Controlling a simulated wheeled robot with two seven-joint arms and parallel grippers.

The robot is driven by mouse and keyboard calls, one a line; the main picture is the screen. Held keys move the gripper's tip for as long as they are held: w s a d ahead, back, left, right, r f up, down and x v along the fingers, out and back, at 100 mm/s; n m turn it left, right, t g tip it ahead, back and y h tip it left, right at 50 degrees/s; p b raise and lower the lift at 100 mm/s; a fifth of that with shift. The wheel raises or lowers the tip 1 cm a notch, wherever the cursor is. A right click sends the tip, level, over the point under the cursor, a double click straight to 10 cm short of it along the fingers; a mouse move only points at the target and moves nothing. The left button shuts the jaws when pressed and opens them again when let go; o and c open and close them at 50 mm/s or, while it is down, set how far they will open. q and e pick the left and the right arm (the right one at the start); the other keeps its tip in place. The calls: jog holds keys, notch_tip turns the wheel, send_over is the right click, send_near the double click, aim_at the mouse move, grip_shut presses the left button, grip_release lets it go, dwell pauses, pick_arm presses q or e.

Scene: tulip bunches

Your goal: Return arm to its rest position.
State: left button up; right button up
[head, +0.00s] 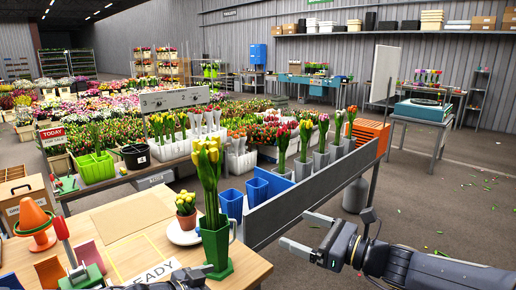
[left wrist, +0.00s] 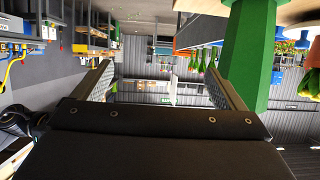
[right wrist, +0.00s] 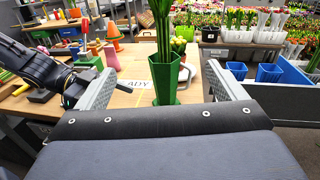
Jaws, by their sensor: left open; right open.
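An orange cone (head: 36,222) stands at left. Blue bins (head: 256,190) stand behind the grey rail (head: 310,195). The floor at right is mostly clear.

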pick_arm(q)
jog(key=s+a+r+n+y+p, duration=0.1)
jog(key=s+a+r+n+y, duration=0.1)
jog(key=s+a+n+y, duration=0.3)
jog(key=s+a+r+y, duration=0.2)
jog(key=s+a+y, duration=0.1)
jog(key=a, duration=0.5)
pick_arm(e)
jog(key=s+f+n+g+h, duration=0.2)
jog(key=s+n+g+h, duration=0.25)
jog(key=s+n, duration=1)
pick_arm(q)
jog(key=s+d+r+n+g+h+p, duration=0.1)
jog(key=s+n+g, duration=0.3)
jog(key=s, duration=1.5)
jog(key=shift+d+n+h+p, duration=0.35)
jog(key=shift+n+h, duration=0.35)
pick_arm(e)
jog(key=s+d+f+n+h, duration=0.6)
jog(key=s+d+f+n, duration=0.2)
jog(key=s, duration=0.5)
jog(key=shift+s+d+n, duration=0.25)
jog(key=shift+d+n, duration=0.1)
jog(key=shift+d, duration=0.65)
jog(key=shift+h, duration=0.25)
